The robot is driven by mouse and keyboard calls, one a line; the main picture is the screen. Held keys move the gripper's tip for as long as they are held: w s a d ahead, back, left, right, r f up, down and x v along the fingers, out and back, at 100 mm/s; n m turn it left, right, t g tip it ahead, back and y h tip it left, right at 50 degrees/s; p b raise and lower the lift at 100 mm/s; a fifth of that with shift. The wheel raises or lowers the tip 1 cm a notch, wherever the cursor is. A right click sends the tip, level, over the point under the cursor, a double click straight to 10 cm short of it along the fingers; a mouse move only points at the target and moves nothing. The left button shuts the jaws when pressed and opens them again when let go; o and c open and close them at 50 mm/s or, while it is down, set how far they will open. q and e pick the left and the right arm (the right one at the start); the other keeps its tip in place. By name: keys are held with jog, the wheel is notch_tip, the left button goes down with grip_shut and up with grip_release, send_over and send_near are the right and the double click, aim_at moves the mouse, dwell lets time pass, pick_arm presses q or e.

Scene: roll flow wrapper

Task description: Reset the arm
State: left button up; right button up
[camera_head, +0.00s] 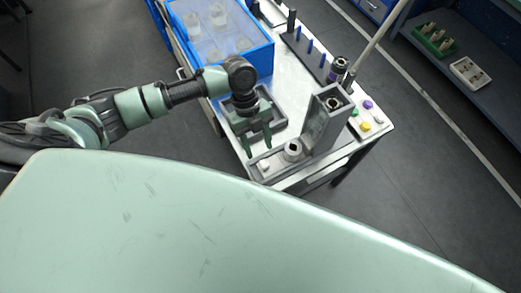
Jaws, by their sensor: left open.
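My left arm comes in from the left. My left gripper (259,146) is open, pointing down over the near left part of the workbench (289,72). Its fingers are apart with nothing seen between them. They are close to a grey tray (279,122) and left of a small round grey part (292,150). Whether the fingertips touch anything cannot be told. My right gripper is not in view.
A blue bin (262,57) with clear containers stands at the back left of the bench. A grey upright box (322,122) stands right of the gripper, near colored buttons (365,125). Blue pegs (310,46) and a pole (378,40) stand behind. A shelf (485,92) is far right.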

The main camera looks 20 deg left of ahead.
pick_arm(q)
jog(key=shift+w+a+r, duration=0.1)
jog(key=shift+a+r, duration=0.1)
jog(key=shift+r, duration=0.4)
